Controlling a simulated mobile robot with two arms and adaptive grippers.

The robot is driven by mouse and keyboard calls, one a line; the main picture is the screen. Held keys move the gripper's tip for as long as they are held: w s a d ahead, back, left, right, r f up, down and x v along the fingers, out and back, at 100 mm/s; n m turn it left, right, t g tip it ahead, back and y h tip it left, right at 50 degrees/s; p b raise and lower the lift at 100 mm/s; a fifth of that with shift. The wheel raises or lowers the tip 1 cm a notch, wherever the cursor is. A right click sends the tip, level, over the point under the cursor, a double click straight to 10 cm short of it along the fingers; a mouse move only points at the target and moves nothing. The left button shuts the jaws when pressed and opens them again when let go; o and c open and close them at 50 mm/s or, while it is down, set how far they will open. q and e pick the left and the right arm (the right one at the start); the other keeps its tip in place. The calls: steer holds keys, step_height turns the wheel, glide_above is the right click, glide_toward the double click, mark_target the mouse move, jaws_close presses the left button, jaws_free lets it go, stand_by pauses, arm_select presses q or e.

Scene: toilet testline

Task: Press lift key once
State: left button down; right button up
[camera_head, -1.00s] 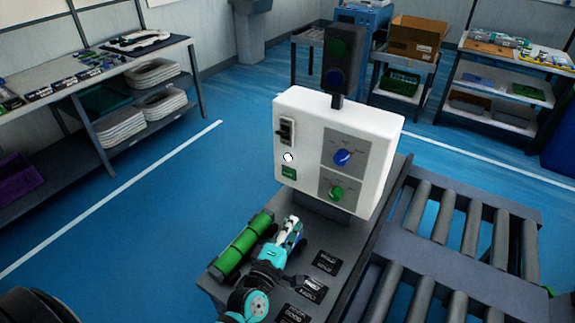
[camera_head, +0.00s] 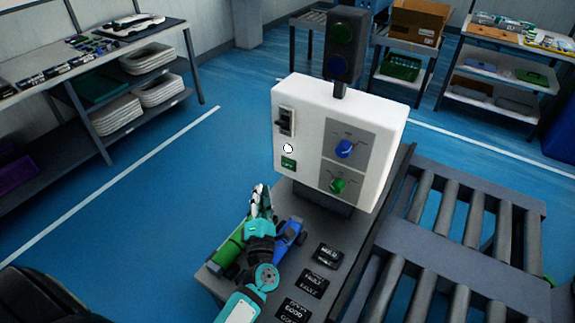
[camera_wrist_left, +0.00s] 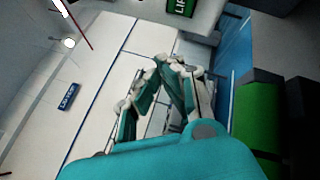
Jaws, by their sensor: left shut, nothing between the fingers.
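A white control box (camera_head: 305,115) stands on the grey console. Its front left part carries a black switch (camera_head: 285,122), a round white button (camera_head: 288,148) and, under that, a small green label (camera_head: 288,162). In the left wrist view the green label (camera_wrist_left: 181,6) reads LIF, cut off at the top edge. My left gripper (camera_head: 261,190) is shut and empty, fingers pointing up, in front of and below the green label, apart from the box. In the left wrist view its fingertips (camera_wrist_left: 172,62) come together.
Several black labelled plates (camera_head: 313,282) are to the right. A roller conveyor (camera_head: 455,235) lies further right. A signal light (camera_head: 341,45) stands behind the box.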

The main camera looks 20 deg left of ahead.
mark_target(288, 165)
arm_select(q)
steer(key=w+d+b, duration=0.1)
steer(key=w+b, duration=0.1)
steer(key=w, duration=0.6)
steer(key=shift+d, duration=0.1)
stand_by(1.3)
steer(key=shift+w+b, duration=0.3)
steer(key=shift+w, duration=0.05)
